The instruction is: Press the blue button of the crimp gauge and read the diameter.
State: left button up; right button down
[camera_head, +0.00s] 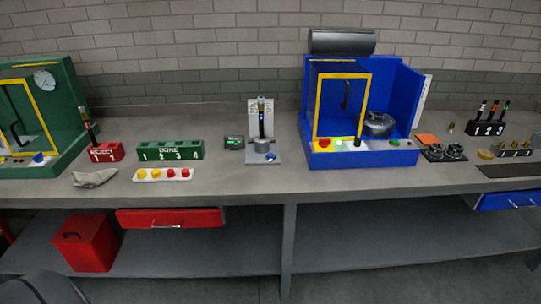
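A grey device that looks like the crimp gauge (263,148) stands on the bench, left of the blue machine. A small blue button (270,156) is at the front right of its base. A dark upright piece with a yellowish top (261,108) stands in it, before a white printed card (281,114). A small dark box with a green display (234,142) lies just left of it; its reading is too small to make out. Neither of my grippers is in view.
A blue machine with a yellow-framed door (342,108) stands right of the gauge. A green numbered rack (170,151), a white tray with yellow and red pieces (163,175) and a red rack (104,152) stand left. The bench in front of the gauge (255,181) is clear.

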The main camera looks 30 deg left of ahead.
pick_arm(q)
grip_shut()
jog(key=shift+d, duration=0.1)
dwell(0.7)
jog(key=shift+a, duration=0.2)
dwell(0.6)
